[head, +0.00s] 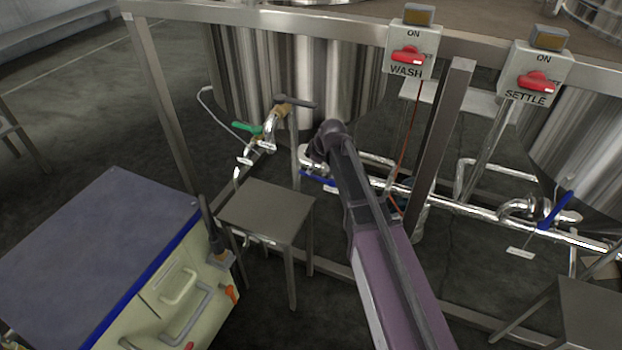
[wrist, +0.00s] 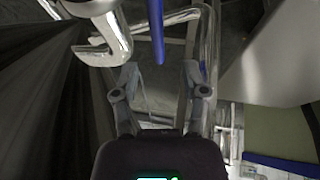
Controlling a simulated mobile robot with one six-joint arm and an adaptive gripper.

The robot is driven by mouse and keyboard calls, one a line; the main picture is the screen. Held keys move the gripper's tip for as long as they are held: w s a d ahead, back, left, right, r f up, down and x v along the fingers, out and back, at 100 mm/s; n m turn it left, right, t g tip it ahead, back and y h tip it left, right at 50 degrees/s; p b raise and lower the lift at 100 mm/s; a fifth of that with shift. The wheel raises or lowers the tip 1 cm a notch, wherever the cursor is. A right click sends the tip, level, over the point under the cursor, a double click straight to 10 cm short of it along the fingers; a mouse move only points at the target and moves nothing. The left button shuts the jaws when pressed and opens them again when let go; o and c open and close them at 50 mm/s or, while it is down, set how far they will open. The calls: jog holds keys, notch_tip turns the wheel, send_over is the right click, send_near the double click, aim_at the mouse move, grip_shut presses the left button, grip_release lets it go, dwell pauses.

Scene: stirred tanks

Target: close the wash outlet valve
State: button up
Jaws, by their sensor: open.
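A blue valve lever (head: 318,179) shows low on the pipework below the WASH tank (head: 300,70), partly hidden behind my arm; I take it for the wash outlet valve. In the wrist view a blue lever (wrist: 157,30) hangs down from shiny pipe fittings at the top, its lower end close to the space between my fingertips. My gripper (wrist: 161,78) is open there, with a finger to each side and nothing held; whether it touches the lever I cannot tell. In the head view my gripper is hidden behind my arm.
A green-handled valve (head: 246,128) and a dark-handled one (head: 295,101) are left of my arm. Another blue lever (head: 555,210) is at the right. A small steel table (head: 268,208) stands left of my arm. WASH (head: 408,57) and SETTLE (head: 536,82) switch boxes hang on the frame rail.

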aim_at(312, 176)
jog(key=shift+b+x, duration=2.65)
jog(key=shift+x, duration=0.6)
